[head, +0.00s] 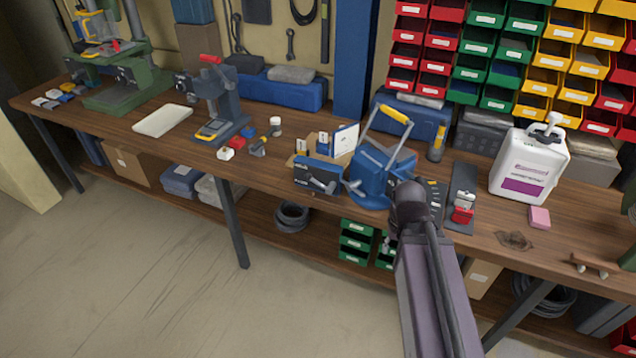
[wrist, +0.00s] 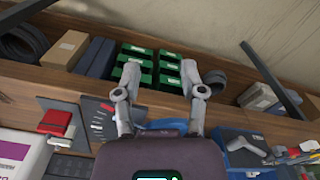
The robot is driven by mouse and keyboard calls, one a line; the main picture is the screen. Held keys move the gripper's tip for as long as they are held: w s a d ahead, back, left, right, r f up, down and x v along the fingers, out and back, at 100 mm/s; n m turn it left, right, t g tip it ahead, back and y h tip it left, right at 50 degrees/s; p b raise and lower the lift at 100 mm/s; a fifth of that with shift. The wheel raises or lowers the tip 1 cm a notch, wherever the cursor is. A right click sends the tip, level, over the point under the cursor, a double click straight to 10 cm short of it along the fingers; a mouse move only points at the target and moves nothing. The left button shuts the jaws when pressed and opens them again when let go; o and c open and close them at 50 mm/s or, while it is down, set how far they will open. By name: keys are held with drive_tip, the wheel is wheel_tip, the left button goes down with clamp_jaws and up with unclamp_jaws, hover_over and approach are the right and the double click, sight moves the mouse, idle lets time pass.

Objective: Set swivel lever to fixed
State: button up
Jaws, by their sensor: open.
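A blue bench device (head: 372,178) with a tall grey handle and yellow grip (head: 397,115) stands at the bench's front edge. A small grey lever (head: 355,187) shows low on its left side, beside a dark box with a grey handle (head: 318,178). I cannot tell for sure which is the swivel lever, and no fixed marking is readable. In the wrist view, my gripper (wrist: 161,75) is open with nothing between its fingertips. A little of the blue device (wrist: 165,125) shows behind the fingers; the gripper housing hides the rest.
A dark plate with a red-handled clamp (head: 463,213) and a white jug (head: 530,165) are to the right. A dark marked panel (wrist: 97,113) lies close beside the fingers. Green bins (head: 356,240) are on the shelf below. The floor in front is clear.

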drive_tip(key=w+a+r+n+t+y+p, duration=0.1)
drive_tip(key=w+a+r+n+p, duration=0.25)
drive_tip(key=w, duration=0.25)
drive_tip(key=w+a+r+n+t+p, duration=0.1)
drive_tip(key=w+a+r+n+p, duration=0.15)
drive_tip(key=w+a, duration=0.3)
drive_tip(key=n+t+y+p, duration=0.2)
drive_tip(key=n+p, duration=0.2)
drive_tip(key=n, duration=0.3)
approach(316, 182)
wheel_tip(316, 182, up, 3)
drive_tip(key=d, duration=0.1)
drive_tip(key=shift+s+d+b, duration=0.15)
drive_tip(key=shift+s+b, duration=0.1)
drive_tip(key=shift+b, duration=0.05)
drive_tip(key=shift+f, duration=0.2)
drive_tip(key=b+x, duration=1.2)
drive_tip(key=x, duration=0.1)
drive_tip(key=shift+a+f+b, duration=0.25)
drive_tip(key=shift+b, duration=0.05)
drive_tip(key=shift+c, duration=0.2)
